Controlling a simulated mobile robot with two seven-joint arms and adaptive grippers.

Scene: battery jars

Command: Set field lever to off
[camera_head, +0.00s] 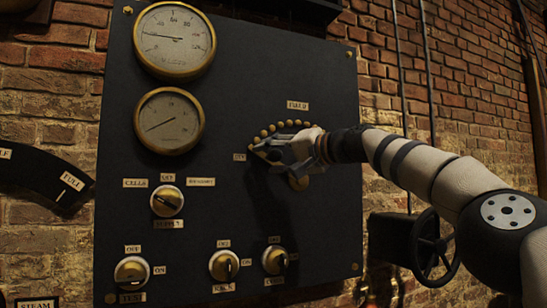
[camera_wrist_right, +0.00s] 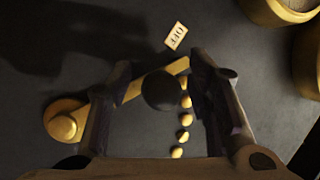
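The field lever is a brass arm (camera_wrist_right: 130,92) with a round black knob (camera_wrist_right: 162,90). It runs from its brass pivot (camera_wrist_right: 62,125), and its tip lies close to the OFF label (camera_wrist_right: 176,36). In the head view the brass pivot (camera_head: 299,183) shows below my right gripper (camera_head: 266,151), which hides most of the lever. An arc of brass studs (camera_head: 283,125) curves above it under the FIELD label (camera_head: 298,105). In the right wrist view, my right gripper (camera_wrist_right: 162,80) has its fingers apart on both sides of the knob, with gaps visible. My left gripper is not in view.
The dark panel (camera_head: 225,75) carries two brass gauges (camera_head: 175,40) and several rotary switches (camera_head: 167,201) at left and below. A handwheel (camera_head: 436,247) stands right of the panel, under my right arm. The brick wall (camera_head: 480,60) is behind.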

